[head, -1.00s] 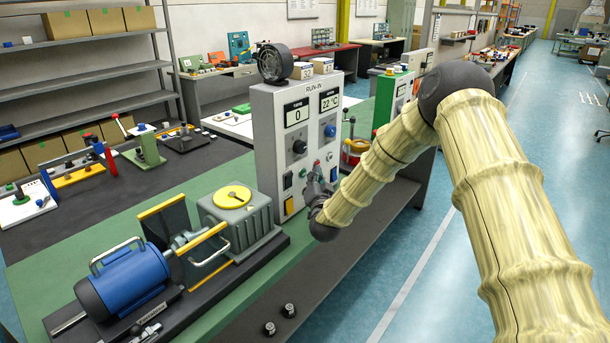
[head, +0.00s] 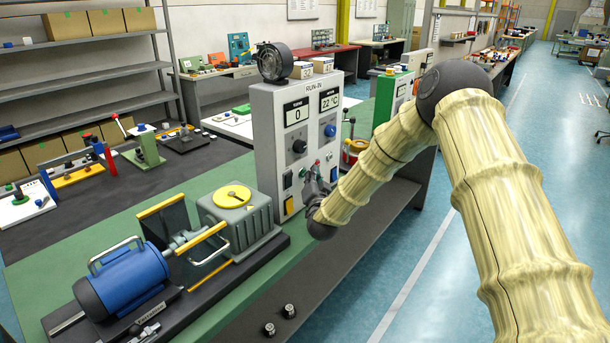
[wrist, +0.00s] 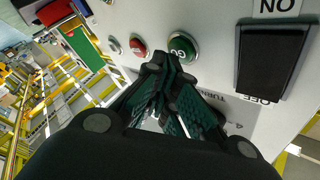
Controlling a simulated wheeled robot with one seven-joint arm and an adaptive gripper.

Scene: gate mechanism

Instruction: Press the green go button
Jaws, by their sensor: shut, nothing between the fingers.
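The green go button (wrist: 182,47), round with a silver ring and lettered GO, is on the pale front of the run-in panel (head: 266,140). My gripper (wrist: 160,68) is shut and empty, its fingertips pointing at the panel. In the wrist view the tips lie just below and to the left of the green button, overlapping the edge of its ring. I cannot tell whether they touch. In the head view my gripper (head: 314,187) is at the lower right of the panel front and hides part of the controls there.
A red button (wrist: 138,46) is left of the green one, and a black ON/OFF rocker (wrist: 270,60) is to the right. The panel displays read 0 and 22 °C. A blue motor (head: 125,278) and grey gearbox (head: 237,220) stand on the bench at the left.

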